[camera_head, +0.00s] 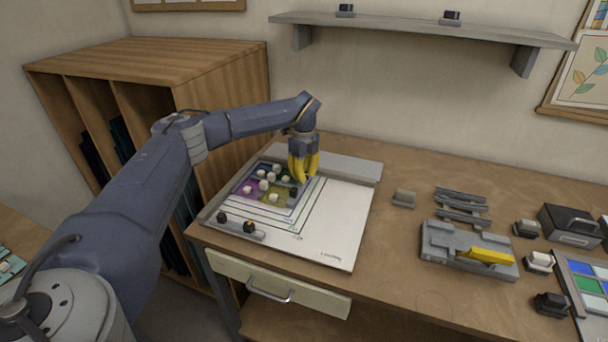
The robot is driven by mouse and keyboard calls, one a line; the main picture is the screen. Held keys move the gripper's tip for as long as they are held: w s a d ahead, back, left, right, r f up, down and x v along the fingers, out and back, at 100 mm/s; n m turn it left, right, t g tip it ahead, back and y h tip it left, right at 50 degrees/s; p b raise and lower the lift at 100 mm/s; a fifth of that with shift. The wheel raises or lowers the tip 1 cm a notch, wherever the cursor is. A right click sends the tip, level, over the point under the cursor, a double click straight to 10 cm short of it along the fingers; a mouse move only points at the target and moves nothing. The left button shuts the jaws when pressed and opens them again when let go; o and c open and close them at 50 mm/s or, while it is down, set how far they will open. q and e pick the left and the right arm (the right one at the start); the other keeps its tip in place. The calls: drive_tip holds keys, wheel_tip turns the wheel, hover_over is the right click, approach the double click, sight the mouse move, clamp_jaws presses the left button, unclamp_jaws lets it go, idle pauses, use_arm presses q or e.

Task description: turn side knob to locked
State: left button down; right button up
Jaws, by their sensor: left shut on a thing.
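A white board (335,225) lies on the left part of the wooden table. A coloured glass panel (243,187) with several pale knobs or pegs lies on it. A strip at the board's front left edge bears two small dark knobs (222,217), one with a yellow mark (249,227). I cannot tell which knob is the side knob, or how it is turned. My left gripper (300,178), with yellow fingers, points down at the panel's far right edge. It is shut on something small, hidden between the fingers. A dark block (293,193) shows just below the fingertips. My right gripper is out of view.
A grey fixture with a yellow lever (486,257) stands on the table's right half, with grey racks (462,205) behind it. A dark box (570,226) and a tile tray (590,290) stand farther right. A grey ledge (350,166) runs behind the board.

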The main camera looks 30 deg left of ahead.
use_arm(q)
drive_tip(key=shift+w+r+m, duration=0.1)
drive_tip(key=shift+r+m, duration=0.05)
drive_tip(key=shift+m, duration=0.25)
drive_tip(key=m, duration=0.8)
drive_tip(key=shift+w+r+m, duration=0.1)
drive_tip(key=shift+m, duration=0.2)
drive_tip(key=m, duration=0.4)
drive_tip(key=shift+m, duration=2.2)
drive_tip(key=c, duration=1.1)
unclamp_jaws()
drive_tip(key=shift+f, duration=0.2)
